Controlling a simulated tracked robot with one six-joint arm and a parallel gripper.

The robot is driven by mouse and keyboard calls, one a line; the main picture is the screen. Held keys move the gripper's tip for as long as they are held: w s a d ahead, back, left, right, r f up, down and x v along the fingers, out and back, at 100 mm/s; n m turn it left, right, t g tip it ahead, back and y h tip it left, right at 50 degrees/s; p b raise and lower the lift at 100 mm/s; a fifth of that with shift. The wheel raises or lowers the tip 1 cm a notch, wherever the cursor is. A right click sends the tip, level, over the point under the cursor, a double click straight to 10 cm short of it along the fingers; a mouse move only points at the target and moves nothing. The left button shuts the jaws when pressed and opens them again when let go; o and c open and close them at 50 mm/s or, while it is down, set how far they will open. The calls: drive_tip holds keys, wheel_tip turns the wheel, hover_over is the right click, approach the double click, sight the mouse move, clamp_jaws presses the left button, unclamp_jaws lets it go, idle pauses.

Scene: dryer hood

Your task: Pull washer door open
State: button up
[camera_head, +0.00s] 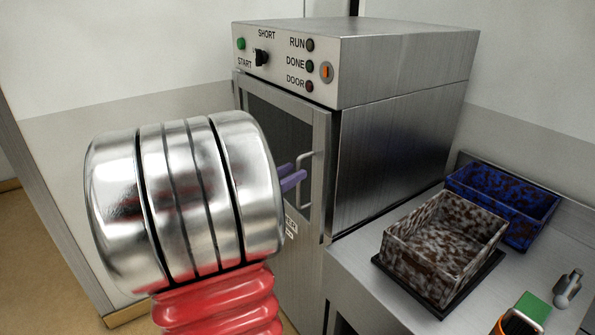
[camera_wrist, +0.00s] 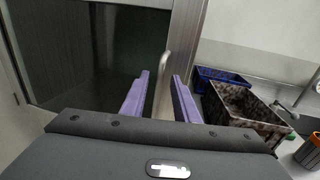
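The washer door (camera_head: 323,140), a metal frame with a dark window, looks shut on the steel machine (camera_head: 405,110) in the head view. Its upright bar handle (camera_head: 319,168) is near the door's right edge. My gripper (camera_head: 301,178) has purple fingers pointing at the handle; my metal wrist hides much of the door. In the wrist view my gripper (camera_wrist: 162,75) is open, and the handle (camera_wrist: 161,88) shows in the gap between the two fingers. I see no finger clearly touching it, and cannot tell how deep the handle sits between them.
A mottled grey-brown bin (camera_head: 437,268) stands on a dark tray, with a blue mottled bin (camera_head: 535,212) behind it, on the steel counter (camera_head: 372,297) right of the machine. Floor (camera_head: 45,285) shows at the left.

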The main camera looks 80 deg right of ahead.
drive_tip(key=shift+x, duration=1.6)
drive_tip(key=shift+c, duration=0.3)
clamp_jaws()
